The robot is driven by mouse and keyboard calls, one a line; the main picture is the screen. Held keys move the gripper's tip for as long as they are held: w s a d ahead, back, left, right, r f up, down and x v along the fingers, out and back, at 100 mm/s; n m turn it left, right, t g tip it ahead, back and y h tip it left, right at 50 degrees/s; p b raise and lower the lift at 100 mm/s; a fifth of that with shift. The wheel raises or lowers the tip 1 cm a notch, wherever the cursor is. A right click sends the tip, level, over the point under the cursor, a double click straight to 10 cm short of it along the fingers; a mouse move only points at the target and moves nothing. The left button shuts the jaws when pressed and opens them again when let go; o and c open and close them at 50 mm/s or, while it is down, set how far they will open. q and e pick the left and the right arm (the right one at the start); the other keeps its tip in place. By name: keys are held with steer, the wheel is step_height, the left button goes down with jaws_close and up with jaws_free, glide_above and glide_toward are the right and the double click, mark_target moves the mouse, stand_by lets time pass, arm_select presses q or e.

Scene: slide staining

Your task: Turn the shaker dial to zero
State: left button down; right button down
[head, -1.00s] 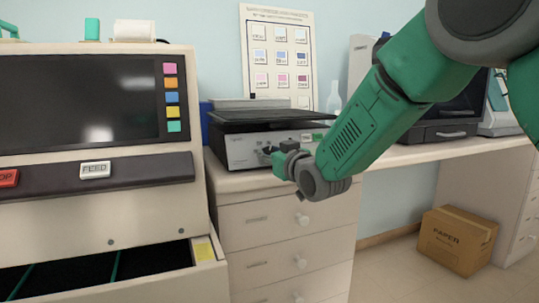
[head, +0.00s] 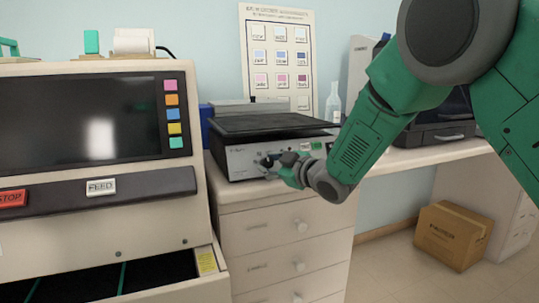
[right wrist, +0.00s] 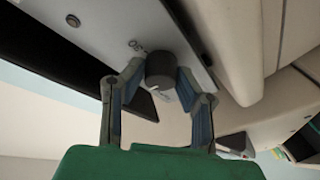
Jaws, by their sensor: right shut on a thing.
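The shaker (head: 262,140) stands on the counter above the drawers, with a dark flat platform on top and a pale front panel. Its dark round dial (right wrist: 161,70) shows in the right wrist view, on the panel. My right gripper (head: 270,160) is at the front of the shaker. In the right wrist view its two fingers (right wrist: 162,82) are shut on the dial, one on each side. The dial's setting cannot be read. My left gripper is not in view.
A staining machine (head: 105,185) with a screen and an open drawer stands at the left. A drawer cabinet (head: 285,245) is below the shaker. A cardboard box (head: 452,235) sits on the floor at the right.

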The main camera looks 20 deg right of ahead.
steer(key=n+g+p, duration=0.1)
steer(key=n, duration=0.1)
steer(key=n+p, duration=0.2)
steer(key=shift+g+y, duration=0.3)
steer(key=shift+g, duration=0.1)
steer(key=n+g+p, duration=0.1)
steer(key=n+p, duration=0.2)
steer(key=shift+n, duration=0.4)
steer(key=n+g+p, duration=0.1)
steer(key=n+p, duration=0.1)
steer(key=n, duration=0.1)
steer(key=shift+g+p, duration=0.3)
steer(key=shift+p, duration=0.05)
steer(key=shift+f+n+g+h+p, duration=0.1)
steer(key=shift+n+g+h+p, duration=0.45)
steer(key=shift+n, duration=0.55)
steer(key=shift+s+a+f, duration=0.1)
steer(key=c, duration=1.2)
jaws_free()
steer(key=shift+r, duration=0.2)
